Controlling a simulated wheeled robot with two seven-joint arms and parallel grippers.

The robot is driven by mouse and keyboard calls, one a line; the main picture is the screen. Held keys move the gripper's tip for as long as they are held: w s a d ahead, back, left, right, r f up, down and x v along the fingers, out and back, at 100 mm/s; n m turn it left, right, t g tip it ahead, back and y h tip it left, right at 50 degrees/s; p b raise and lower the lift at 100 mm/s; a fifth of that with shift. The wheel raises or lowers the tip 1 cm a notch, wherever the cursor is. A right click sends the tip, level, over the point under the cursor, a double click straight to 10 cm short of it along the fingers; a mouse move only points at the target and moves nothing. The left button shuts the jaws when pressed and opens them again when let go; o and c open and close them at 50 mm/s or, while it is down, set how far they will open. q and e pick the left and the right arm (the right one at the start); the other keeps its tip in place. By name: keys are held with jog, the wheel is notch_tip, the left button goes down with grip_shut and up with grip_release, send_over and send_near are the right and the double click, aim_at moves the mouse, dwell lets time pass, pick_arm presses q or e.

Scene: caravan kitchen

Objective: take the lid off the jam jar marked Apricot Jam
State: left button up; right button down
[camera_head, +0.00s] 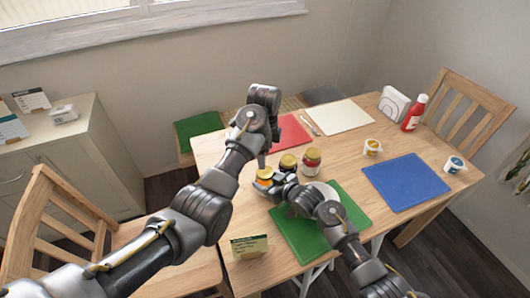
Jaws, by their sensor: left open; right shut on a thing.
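Three jam jars stand close together on the wooden table: a front one with a yellow lid (265,173), a dark one (288,163) and a red one (311,160). Their labels are too small to read, but the front jar has an orange look. My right gripper (275,185) comes in from the lower right and is shut on the front jar at its side. My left gripper (262,160) is open, pointing down just above the front jar's lid. The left fingers are small and partly hidden by the wrist, so I cannot tell whether they touch the lid.
A green mat (290,237) with a white plate (326,191) lies under my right arm. A small card (250,246) stands at the near left. A blue mat (406,182), two mugs (373,147) (455,164), a red bottle (414,113) and a napkin holder (393,105) are to the right.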

aim_at(265, 172)
pick_arm(q)
jog(key=m, duration=0.6)
jog(key=shift+s+a+r, duration=0.15)
jog(key=shift+s+r, duration=0.05)
jog(key=shift+f, duration=4.05)
jog(key=c, duration=1)
jog(key=n, duration=1)
jog(key=shift+r+n, duration=0.1)
jog(key=shift+n, duration=0.2)
jog(key=n, duration=0.3)
